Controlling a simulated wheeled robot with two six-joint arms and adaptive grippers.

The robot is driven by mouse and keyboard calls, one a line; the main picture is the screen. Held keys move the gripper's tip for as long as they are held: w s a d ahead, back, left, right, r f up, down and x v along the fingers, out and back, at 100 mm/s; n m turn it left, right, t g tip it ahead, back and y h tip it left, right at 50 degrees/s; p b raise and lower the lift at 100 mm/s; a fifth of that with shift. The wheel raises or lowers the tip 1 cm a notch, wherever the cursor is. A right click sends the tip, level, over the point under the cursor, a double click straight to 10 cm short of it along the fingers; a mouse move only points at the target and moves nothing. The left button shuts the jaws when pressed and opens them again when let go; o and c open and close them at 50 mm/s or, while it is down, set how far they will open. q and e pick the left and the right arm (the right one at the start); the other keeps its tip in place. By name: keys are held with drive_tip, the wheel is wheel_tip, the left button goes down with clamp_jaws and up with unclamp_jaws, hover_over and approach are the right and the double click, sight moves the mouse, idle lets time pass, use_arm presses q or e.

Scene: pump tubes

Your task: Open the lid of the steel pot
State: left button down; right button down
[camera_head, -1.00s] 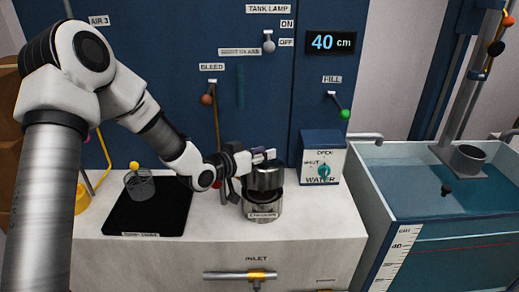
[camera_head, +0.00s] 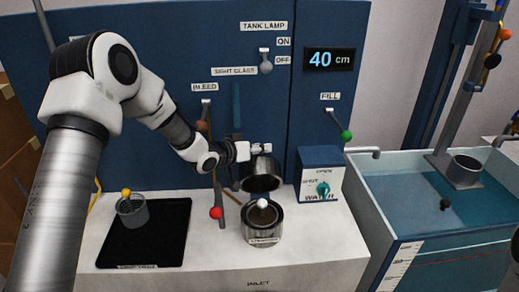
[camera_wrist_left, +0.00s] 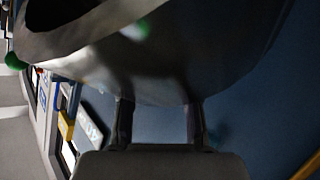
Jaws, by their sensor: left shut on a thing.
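The steel pot (camera_head: 262,225) stands on the pale counter with its mouth open. A white ball (camera_head: 263,204) shows in its mouth. The steel lid (camera_head: 261,180) is raised above the back of the pot and tilted, with its dark hollow underside facing the camera. My left gripper (camera_head: 261,149) is shut on the lid at its top. In the left wrist view the lid (camera_wrist_left: 180,70) fills the upper part, blurred, in front of the two fingers (camera_wrist_left: 160,112); the grip point itself is partly hidden. My right gripper is not in view.
A red-knobbed lever (camera_head: 216,213) stands just left of the pot. A black pad (camera_head: 165,246) with a clear cup (camera_head: 132,212) is further left. The blue-topped water box (camera_head: 321,174) and water tank (camera_head: 405,205) are to the right. The blue panel (camera_head: 180,60) rises close behind.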

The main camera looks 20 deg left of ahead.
use_arm(q)
drive_tip(key=shift+w+a+f, duration=0.35)
drive_tip(key=shift+w+f, duration=0.05)
drive_tip(key=shift+f, duration=0.35)
drive_tip(key=c, duration=0.8)
unclamp_jaws()
drive_tip(key=shift+s, duration=0.1)
drive_tip(key=shift+c, duration=0.2)
drive_tip(key=shift+a+f, duration=0.1)
drive_tip(key=shift+a, duration=0.05)
